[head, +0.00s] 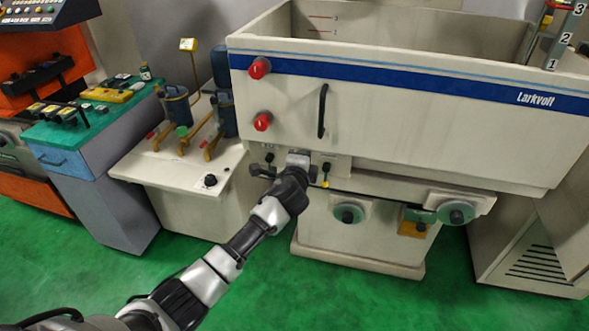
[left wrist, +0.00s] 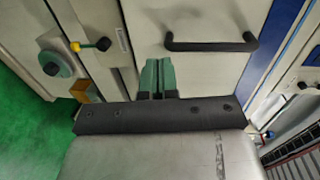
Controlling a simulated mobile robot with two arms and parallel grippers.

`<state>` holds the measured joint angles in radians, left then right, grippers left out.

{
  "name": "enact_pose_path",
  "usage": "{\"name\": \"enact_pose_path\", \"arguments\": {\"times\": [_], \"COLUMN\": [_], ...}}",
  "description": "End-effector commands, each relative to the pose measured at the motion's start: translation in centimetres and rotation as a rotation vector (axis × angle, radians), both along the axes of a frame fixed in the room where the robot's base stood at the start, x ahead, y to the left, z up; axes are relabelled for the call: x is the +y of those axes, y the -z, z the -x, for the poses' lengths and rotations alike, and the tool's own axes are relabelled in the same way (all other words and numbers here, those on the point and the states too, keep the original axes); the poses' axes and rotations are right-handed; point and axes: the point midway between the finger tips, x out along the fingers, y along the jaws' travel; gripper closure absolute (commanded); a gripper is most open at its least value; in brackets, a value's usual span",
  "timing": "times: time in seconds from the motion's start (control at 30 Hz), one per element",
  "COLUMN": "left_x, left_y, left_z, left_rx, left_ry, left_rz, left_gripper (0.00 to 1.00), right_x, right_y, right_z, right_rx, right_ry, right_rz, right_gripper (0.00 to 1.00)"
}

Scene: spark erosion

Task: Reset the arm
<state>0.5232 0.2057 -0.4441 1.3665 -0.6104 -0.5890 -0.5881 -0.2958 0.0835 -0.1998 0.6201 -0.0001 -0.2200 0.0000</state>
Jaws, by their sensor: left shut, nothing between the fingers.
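My left arm (head: 230,252) reaches up from the bottom left in the head view. Its gripper (head: 298,158) is at the lower front of the white Larkvoll machine (head: 420,115), below the black handle (head: 322,110). In the left wrist view the green fingers of the left gripper (left wrist: 157,78) are together, with nothing seen between them. The black handle (left wrist: 210,45) is to their right there, apart from them. Whether the gripper touches the panel cannot be told. My right gripper is not in view.
Red knobs (head: 259,68) and small levers (head: 325,175) are on the machine front near the gripper. A white cabinet (head: 180,165) with dark canisters (head: 176,106) stands left. The green floor (head: 350,300) in front is clear.

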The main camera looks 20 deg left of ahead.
Motion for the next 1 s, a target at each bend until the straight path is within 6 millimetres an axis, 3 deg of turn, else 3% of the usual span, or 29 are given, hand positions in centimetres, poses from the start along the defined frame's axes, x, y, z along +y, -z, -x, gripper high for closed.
{"name": "enact_pose_path", "arguments": {"times": [0.13,0.3,0.53,0.63,0.77,0.87,1.0], "left_x": [0.2,0.5,0.6,0.7,1.2,1.9,2.7], "left_y": [-0.1,-0.4,-0.6,0.7,6.6,13.7,23.8], "left_z": [2.5,4.3,5.2,5.3,6.0,7.7,11.8], "left_rx": [0.000,0.001,0.002,0.024,0.118,0.231,0.395], "left_ry": [0.002,0.002,0.002,-0.001,-0.013,-0.039,-0.098], "left_rz": [0.000,0.000,0.000,0.015,0.087,0.181,0.330], "left_gripper": [1.00,1.00,1.00,1.00,1.00,1.00,1.00], "right_x": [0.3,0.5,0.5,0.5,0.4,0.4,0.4], "right_y": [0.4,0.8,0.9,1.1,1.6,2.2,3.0], "right_z": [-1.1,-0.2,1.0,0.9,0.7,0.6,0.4], "right_rx": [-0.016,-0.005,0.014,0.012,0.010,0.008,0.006], "right_ry": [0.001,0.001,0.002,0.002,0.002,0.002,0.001], "right_rz": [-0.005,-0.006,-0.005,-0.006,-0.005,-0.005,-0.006], "right_gripper": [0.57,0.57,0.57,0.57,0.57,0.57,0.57]}}
